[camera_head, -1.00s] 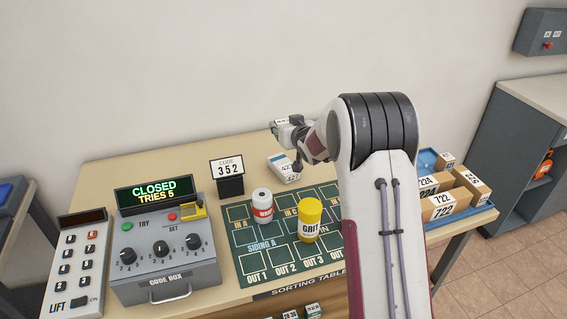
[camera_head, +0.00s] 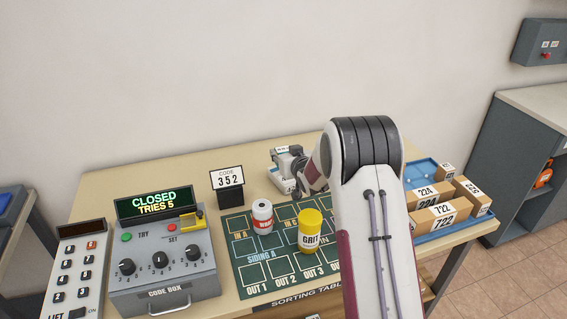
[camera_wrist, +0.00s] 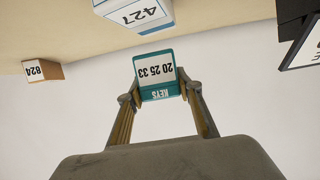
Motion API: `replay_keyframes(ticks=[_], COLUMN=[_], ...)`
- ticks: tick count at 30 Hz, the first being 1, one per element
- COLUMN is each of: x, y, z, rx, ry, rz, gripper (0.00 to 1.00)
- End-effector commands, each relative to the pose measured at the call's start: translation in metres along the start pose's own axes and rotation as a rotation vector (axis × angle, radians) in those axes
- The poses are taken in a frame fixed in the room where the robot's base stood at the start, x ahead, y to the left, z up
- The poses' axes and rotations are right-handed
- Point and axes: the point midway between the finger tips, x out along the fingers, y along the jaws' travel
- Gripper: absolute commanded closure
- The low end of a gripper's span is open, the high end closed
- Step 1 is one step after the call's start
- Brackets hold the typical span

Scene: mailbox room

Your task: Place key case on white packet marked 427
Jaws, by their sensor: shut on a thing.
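The key case (camera_wrist: 156,72), teal with a white label reading "20 25 33" and "KEYS", is held between the two fingers of my gripper (camera_wrist: 158,88) in the wrist view, where lettering appears upside down. The white packet (camera_wrist: 132,12) marked 427 shows at the top of that view, close to the case with a visible gap in the picture. In the head view my gripper (camera_head: 287,158) is over the packet (camera_head: 281,183) at the back of the table and partly hides it. I cannot tell whether case and packet touch.
A white-capped red container (camera_head: 262,216) and a yellow GRIT container (camera_head: 310,232) stand on the green mat (camera_head: 262,288). The code stand (camera_head: 228,185) is left of the packet. A blue tray (camera_head: 420,171) with boxes is at right. The table's back left is clear.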

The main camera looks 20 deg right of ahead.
Motion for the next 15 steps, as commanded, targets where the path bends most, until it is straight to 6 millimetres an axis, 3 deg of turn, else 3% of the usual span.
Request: replay_keyframes(ticks=[15], x=[0.013], y=[0.0], z=[0.034], rx=[0.001], ry=[0.001], rz=[0.0], gripper=[0.88])
